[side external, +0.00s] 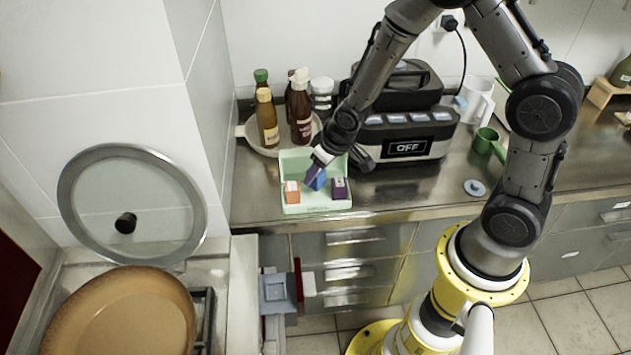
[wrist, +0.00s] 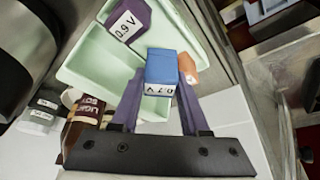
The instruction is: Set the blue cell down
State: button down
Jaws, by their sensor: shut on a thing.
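The blue cell (side external: 318,180) is a small block with a white label, and it shows close up in the wrist view (wrist: 163,67). My gripper (side external: 317,169) is shut on it, with one finger on each side in the wrist view (wrist: 160,88). The cell is at the pale green tray (side external: 318,208), in its middle between two other cells. I cannot tell whether it touches the tray floor. An orange cell (side external: 292,191) sits in the left of the tray. A purple cell (side external: 339,188), labelled 0.9V in the wrist view (wrist: 128,20), sits in the right.
Bottles (side external: 268,120) and a jar stand in a round dish behind the tray. A black appliance reading OFF (side external: 405,148) stands close on the right. A green mug (side external: 487,141) is farther right. The counter's front edge is just before the tray.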

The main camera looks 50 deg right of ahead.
aim_at(316, 184)
jog(key=shift+f, duration=2.25)
jog(key=c, duration=0.7)
grip_release()
jog(key=shift+f, duration=0.1)
jog(key=shift+r, duration=0.4)
jog(key=s+f+v, duration=0.1)
jog(key=s+v, duration=0.1)
jog(key=v, duration=2.3)
jog(key=shift+t, duration=0.5)
jog(key=s+r, duration=0.2)
jog(key=s, duration=0.2)
jog(key=s+r, duration=0.1)
jog(key=s, duration=0.2)
jog(key=s+r, duration=0.2)
jog(key=s, duration=0.2)
jog(key=shift+s+a+r, duration=0.15)
jog(key=shift+s+r, duration=0.2)
